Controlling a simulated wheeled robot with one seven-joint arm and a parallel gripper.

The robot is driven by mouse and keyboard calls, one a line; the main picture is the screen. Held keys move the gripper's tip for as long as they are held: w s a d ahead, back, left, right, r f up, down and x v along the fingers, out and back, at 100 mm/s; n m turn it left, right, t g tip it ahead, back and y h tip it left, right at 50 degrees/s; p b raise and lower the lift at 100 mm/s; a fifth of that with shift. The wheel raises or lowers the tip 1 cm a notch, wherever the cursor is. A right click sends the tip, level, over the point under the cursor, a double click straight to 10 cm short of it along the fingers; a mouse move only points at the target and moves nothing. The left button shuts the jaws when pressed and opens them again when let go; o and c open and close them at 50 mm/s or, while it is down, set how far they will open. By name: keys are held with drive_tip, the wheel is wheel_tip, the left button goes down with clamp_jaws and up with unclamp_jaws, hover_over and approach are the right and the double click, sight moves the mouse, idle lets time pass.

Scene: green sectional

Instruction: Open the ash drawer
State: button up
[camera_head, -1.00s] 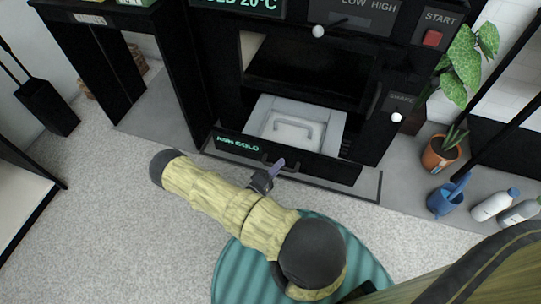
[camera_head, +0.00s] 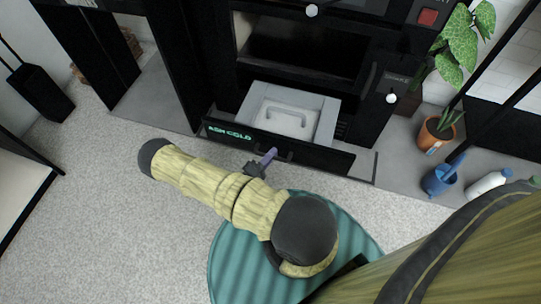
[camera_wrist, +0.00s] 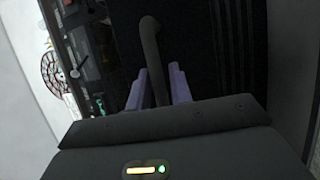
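The ash drawer (camera_head: 325,157) is a black drawer low in the stove, with green "ASH COLD" lettering on its front. It stands pulled out, showing a pale grey ash box (camera_head: 322,112) with a loop handle inside. My gripper (camera_head: 268,158) is at the drawer's front handle. In the wrist view the dark handle bar (camera_wrist: 152,50) runs between the two purple fingers of my gripper (camera_wrist: 158,85), which sit close on both sides of it. The fingers appear shut on the bar; exact contact is hard to see.
A black bin (camera_head: 38,92) stands at the left. Grey carpet before the drawer is open.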

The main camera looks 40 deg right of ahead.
drive_tip(key=shift+a, duration=0.1)
drive_tip(key=p+v, duration=0.3)
drive_tip(key=v, duration=1.4)
drive_tip(key=shift+p, duration=0.3)
drive_tip(key=shift+a+r, duration=0.1)
drive_tip(key=shift+a, duration=0.05)
